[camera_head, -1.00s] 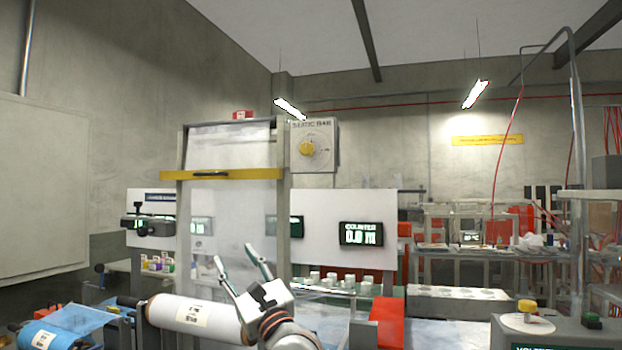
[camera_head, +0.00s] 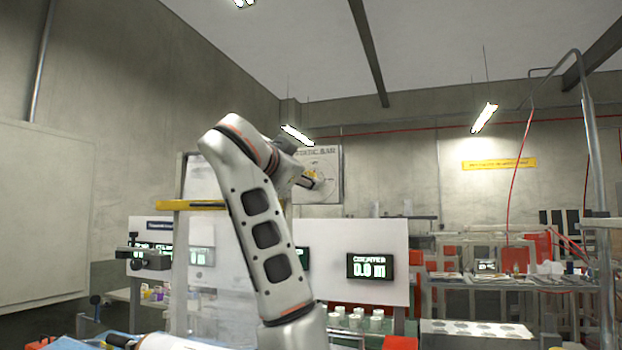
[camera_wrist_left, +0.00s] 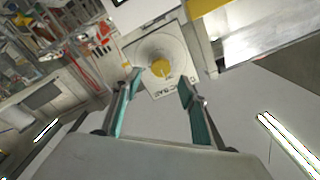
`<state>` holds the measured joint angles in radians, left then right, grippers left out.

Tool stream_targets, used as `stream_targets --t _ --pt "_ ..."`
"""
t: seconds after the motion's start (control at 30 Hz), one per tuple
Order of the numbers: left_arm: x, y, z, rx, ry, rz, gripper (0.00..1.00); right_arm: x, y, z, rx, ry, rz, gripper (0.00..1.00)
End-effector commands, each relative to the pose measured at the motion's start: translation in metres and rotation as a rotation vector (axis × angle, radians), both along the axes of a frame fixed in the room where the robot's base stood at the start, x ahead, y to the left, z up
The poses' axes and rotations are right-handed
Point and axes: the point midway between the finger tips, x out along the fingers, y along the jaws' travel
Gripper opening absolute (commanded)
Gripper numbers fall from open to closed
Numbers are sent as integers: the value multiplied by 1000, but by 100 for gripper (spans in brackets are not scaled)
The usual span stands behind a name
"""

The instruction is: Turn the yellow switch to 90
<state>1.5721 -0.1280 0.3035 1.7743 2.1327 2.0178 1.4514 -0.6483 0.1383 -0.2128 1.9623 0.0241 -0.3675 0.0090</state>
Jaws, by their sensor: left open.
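The yellow switch (camera_wrist_left: 160,68) is a round knob on a pale dial, mounted on the square white STATIC BAR panel (camera_head: 331,190). In the head view my left arm crosses in front of the panel and hides most of the knob; only a bit of yellow shows. My left gripper (camera_head: 312,180) is up at the panel. In the left wrist view my left gripper (camera_wrist_left: 161,82) is open, with its two teal fingers apart on either side of the knob. I see no contact with it. The dial marks are too small to read. My right gripper is not in view.
A yellow crossbar (camera_head: 190,205) on a film frame stands left of the panel; it also shows in the wrist view (camera_wrist_left: 203,7). A white board with a counter display (camera_head: 370,266) is below. Several white cups (camera_head: 376,314) stand lower.

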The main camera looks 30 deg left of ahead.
Motion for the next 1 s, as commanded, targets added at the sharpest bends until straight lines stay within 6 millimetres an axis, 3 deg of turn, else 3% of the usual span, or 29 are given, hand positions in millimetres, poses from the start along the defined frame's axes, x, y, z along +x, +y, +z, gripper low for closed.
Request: stream_targets --t 0.4,0.8,0.97,1.0 --pt "58 15 -1 3 5 6 42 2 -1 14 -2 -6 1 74" --pt "66 17 -2 3 3 5 42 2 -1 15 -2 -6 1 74" --pt "66 17 -2 3 3 5 3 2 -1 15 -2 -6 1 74" --pt "66 17 -2 3 4 6 3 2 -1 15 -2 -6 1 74"
